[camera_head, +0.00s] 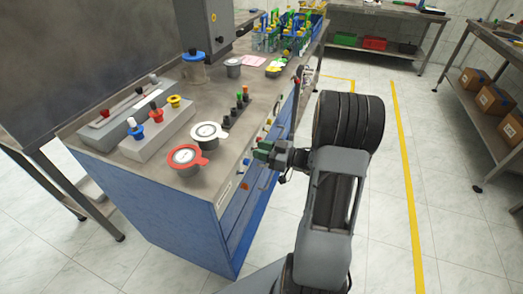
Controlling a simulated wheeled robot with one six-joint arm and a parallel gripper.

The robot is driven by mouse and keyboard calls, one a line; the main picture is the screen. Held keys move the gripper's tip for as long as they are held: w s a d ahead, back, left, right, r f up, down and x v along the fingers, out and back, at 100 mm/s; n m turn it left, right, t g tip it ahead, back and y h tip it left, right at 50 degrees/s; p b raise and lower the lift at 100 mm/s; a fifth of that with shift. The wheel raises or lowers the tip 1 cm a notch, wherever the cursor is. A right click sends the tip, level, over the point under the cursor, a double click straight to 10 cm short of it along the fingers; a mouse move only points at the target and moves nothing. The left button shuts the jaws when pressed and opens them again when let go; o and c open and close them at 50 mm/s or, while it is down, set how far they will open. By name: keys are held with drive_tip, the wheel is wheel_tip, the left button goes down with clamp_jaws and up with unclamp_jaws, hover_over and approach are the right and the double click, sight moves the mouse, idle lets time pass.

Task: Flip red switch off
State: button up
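The blue cabinet's right-hand front panel carries several small coloured controls. My gripper (262,149) has dark green fingers and points left at the panel, very close to these controls. Contact is unclear, and the fingers are too small to tell whether they are open or shut. My gripper and wrist hide part of the panel.
A bin of green and blue parts (285,38) stands at the back. Tiled floor right of my arm is free.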

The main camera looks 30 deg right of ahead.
drive_tip(key=shift+a, duration=0.1)
drive_tip(key=shift+c, duration=0.2)
clamp_jaws()
drive_tip(key=shift+f, duration=0.1)
wheel_tip(320, 180, down, 2)
drive_tip(key=t+y+b, duration=0.2)
drive_tip(key=b, duration=0.4)
drive_tip(key=t+y+b, duration=0.2)
drive_tip(key=b, duration=0.5)
drive_tip(key=shift+f+t+y, duration=0.2)
drive_tip(key=shift+t+y, duration=0.1)
drive_tip(key=shift+t, duration=0.1)
drive_tip(key=shift+w+b, duration=0.1)
drive_tip(key=shift+b, duration=0.6)
drive_tip(key=shift+r+b, duration=0.25)
drive_tip(key=shift+b, duration=0.15)
